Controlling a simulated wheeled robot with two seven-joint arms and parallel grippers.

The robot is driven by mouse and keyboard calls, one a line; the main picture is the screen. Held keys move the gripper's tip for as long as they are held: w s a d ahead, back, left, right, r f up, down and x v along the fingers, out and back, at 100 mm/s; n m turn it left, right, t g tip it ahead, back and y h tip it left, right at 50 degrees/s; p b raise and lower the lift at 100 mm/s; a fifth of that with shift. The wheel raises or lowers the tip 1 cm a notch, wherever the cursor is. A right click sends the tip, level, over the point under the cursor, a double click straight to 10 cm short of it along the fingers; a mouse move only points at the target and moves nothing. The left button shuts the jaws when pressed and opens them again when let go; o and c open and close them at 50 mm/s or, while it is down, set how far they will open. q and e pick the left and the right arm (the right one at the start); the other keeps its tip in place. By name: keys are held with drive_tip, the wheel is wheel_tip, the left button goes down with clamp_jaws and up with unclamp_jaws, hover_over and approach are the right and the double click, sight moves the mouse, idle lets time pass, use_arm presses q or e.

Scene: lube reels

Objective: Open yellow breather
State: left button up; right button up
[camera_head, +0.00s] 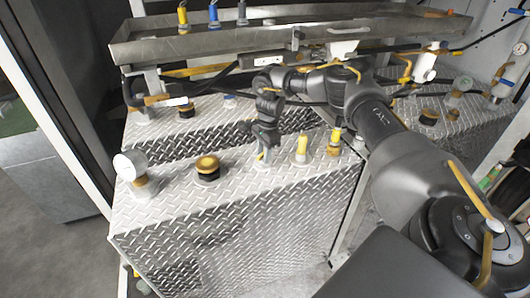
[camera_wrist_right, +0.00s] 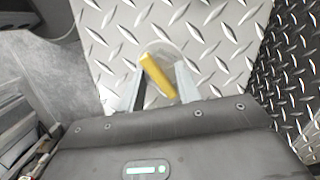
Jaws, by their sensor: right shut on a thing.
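My right gripper (camera_head: 263,157) reaches down to the diamond-plate top of the metal tank. In the right wrist view, a yellow breather handle (camera_wrist_right: 157,77) lies tilted between the two fingers of the right gripper (camera_wrist_right: 160,83), above a round pale base. The gripper is shut on this yellow handle. In the head view the handle is mostly hidden by the gripper. Two more yellow handles stand just right of the gripper, a nearer one (camera_head: 302,148) and a farther one (camera_head: 335,138). My left gripper is not in view.
A black cap with a yellow-brown top (camera_head: 207,165) and a white round gauge (camera_head: 131,164) stand left on the tank (camera_head: 260,200). A grey metal trough (camera_head: 220,46) with hoses below runs along the back. A second tank top (camera_head: 440,128) lies at right.

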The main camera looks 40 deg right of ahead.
drive_tip(key=n, duration=0.1)
drive_tip(key=n+p, duration=0.1)
drive_tip(key=n, duration=0.1)
drive_tip(key=shift+w+r, duration=0.15)
drive_tip(key=shift+r, duration=0.15)
drive_tip(key=shift+w+f+n, duration=0.1)
drive_tip(key=shift+f+n, duration=0.15)
drive_tip(key=shift+n, duration=0.25)
drive_tip(key=shift+n+g, duration=0.3)
drive_tip(key=shift+r, duration=0.25)
drive_tip(key=shift+n+p, duration=0.3)
drive_tip(key=shift+n, duration=0.2)
drive_tip(key=shift+f, duration=0.2)
